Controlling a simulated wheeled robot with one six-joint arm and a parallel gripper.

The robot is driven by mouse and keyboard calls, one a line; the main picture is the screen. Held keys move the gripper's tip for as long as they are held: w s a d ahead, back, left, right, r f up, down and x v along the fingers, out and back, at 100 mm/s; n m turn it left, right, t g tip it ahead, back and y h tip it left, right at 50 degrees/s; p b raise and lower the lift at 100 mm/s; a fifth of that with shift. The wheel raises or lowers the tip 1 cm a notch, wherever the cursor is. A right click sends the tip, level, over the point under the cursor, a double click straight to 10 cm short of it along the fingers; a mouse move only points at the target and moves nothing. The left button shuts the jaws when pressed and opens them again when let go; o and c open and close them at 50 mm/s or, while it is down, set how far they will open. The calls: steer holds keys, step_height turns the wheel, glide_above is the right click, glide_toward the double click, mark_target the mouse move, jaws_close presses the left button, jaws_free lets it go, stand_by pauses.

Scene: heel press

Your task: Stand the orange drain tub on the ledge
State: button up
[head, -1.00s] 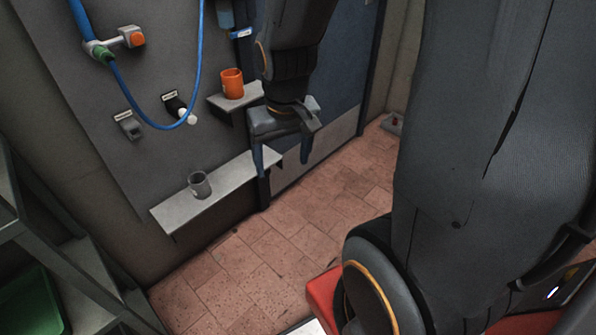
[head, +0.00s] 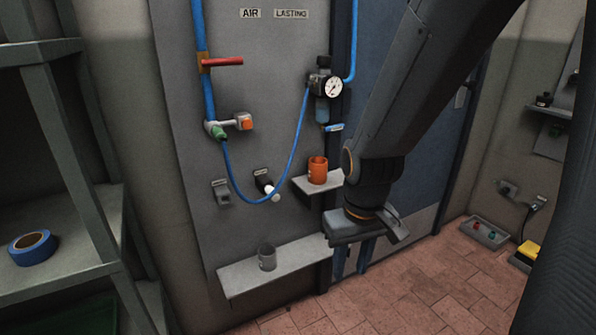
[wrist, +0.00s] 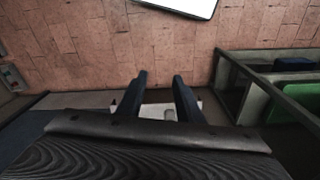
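The orange drain tub (head: 317,172) stands upright on a small upper ledge (head: 327,183) on the grey wall panel. A longer lower ledge (head: 235,277) carries a grey cup (head: 267,257) near its middle. My gripper (head: 350,271) points downward, to the right of and below the tub, near the right end of the lower ledge in the picture. Its two fingers are apart with nothing between them. The wrist view shows the open fingers (wrist: 158,76) over the floor, with a pale surface behind them. The tub is not in the wrist view.
A blue hose (head: 290,165) loops across the panel, with a pressure gauge (head: 333,87) above the tub. A grey shelf rack at left holds blue tape (head: 32,248). A tray (head: 485,232) lies at the right wall. The tiled floor (head: 420,285) is mostly clear.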

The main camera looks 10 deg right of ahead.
steer(key=w+f+n+t, duration=0.1)
steer(key=w+n, duration=0.1)
steer(key=w, duration=0.3)
steer(key=w+d+f+n+t, duration=0.1)
steer(key=w+f+n+t, duration=0.1)
steer(key=w, duration=0.4)
steer(key=w+f+n+t, duration=0.2)
steer(key=w, duration=0.3)
steer(key=shift+w+d+f, duration=0.15)
steer(key=shift+w+d, duration=0.05)
steer(key=shift+d, duration=0.15)
jaws_close()
steer(key=n+t+y, duration=0.2)
steer(key=n+t, duration=1)
glide_toward(314, 178)
steer(key=w+a, duration=0.3)
steer(key=shift+w+d+p, duration=0.75)
steer(key=shift+w+d, duration=0.35)
steer(key=shift+w, duration=0.2)
